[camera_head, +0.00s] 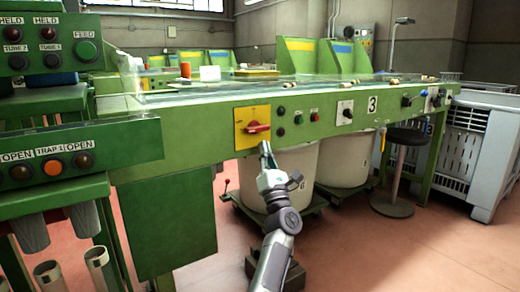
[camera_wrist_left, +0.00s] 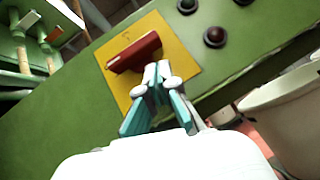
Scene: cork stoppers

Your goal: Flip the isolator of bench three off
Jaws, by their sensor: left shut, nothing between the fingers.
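The isolator is a red rotary handle (camera_head: 257,128) on a square yellow plate (camera_head: 245,114), set in the front face of the green bench (camera_head: 190,128). Its handle lies roughly level across the plate. The red handle (camera_wrist_left: 135,52) also shows in the left wrist view, on the yellow plate (camera_wrist_left: 180,42). My left gripper (camera_head: 264,146) is shut and empty, just below the handle. My right gripper is not in view.
Right of the plate are small buttons (camera_head: 297,118), a white switch plate (camera_head: 345,112) and a "3" label (camera_head: 373,104). Pale bins (camera_head: 290,170) stand under the bench. A green panel with buttons (camera_head: 60,165) juts out at left. A stool (camera_head: 405,137) and grey crate (camera_head: 475,150) are at right.

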